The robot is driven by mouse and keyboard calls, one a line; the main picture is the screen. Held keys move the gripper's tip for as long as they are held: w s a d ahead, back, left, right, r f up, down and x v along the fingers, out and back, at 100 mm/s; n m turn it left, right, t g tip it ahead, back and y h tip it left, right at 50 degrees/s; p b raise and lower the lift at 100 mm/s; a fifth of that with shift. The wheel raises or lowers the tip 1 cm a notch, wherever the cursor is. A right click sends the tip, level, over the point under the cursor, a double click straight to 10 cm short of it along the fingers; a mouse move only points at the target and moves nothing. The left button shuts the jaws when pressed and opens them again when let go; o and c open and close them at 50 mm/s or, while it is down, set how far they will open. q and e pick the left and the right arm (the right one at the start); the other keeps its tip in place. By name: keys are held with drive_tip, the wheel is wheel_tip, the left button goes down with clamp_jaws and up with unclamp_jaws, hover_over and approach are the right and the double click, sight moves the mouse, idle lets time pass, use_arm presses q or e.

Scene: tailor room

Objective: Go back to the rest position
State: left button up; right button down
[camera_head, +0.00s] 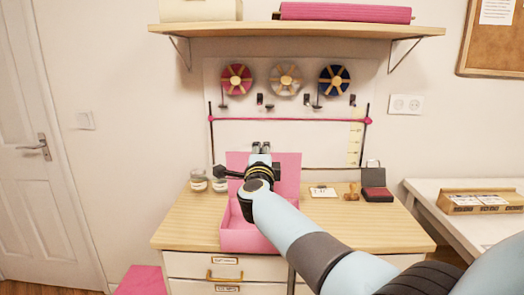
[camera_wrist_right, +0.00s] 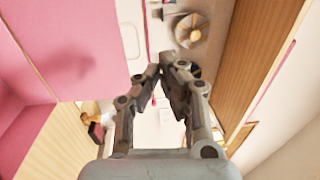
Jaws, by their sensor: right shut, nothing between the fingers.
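My right gripper (camera_head: 261,148) is stretched out over the wooden cabinet top, in front of the wall and above the open pink box (camera_head: 237,238). The right wrist view shows its two fingers (camera_wrist_right: 160,72) with their tips together and nothing between them. My right arm comes in from the lower right and hides part of the box and its raised lid (camera_head: 290,172). In the right wrist view the pink box's surface (camera_wrist_right: 70,45) fills the left side. My left gripper does not show in either view.
The wooden cabinet top (camera_head: 180,225) carries small jars (camera_head: 198,180), a stamp (camera_head: 352,192) and a black ink pad case (camera_head: 376,188). Ribbon spools (camera_head: 284,79) hang on the wall under a shelf (camera_head: 300,30). A white table (camera_head: 430,190) with a wooden tray (camera_head: 480,201) stands at right.

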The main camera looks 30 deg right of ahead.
drive_tip(key=s+a+r, duration=0.1)
drive_tip(key=s+a, duration=0.1)
drive_tip(key=s, duration=0.2)
drive_tip(key=s+a+f+n+g+y+b, duration=0.15)
drive_tip(key=s+f+n+b, duration=0.55)
drive_tip(key=f, duration=1)
drive_tip(key=s+f+n+g+y+b, duration=0.25)
drive_tip(key=s+f, duration=0.85)
drive_tip(key=f, duration=0.7)
drive_tip(key=s+a+f+n+g+y+b, duration=0.1)
drive_tip(key=s+f+n+y+b, duration=0.25)
drive_tip(key=s+f, duration=0.95)
use_arm(q)
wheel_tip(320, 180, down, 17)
drive_tip(key=b, duration=0.4)
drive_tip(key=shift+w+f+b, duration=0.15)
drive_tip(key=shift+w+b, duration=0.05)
drive_tip(key=shift+b, duration=0.1)
use_arm(e)
drive_tip(key=s+f+n+g+y, duration=0.1)
drive_tip(key=s+f+n+g, duration=0.4)
drive_tip(key=s+f, duration=0.7)
drive_tip(key=s+f+n+g+y, duration=0.1)
drive_tip(key=s+f+n+g, duration=0.4)
drive_tip(key=s+f, duration=0.7)
drive_tip(key=s+n, duration=0.1)
drive_tip(key=s, duration=0.6)
drive_tip(key=shift+s+d+f+n, duration=0.15)
drive_tip(key=shift+s+n, duration=0.1)
drive_tip(key=shift+n, duration=0.05)
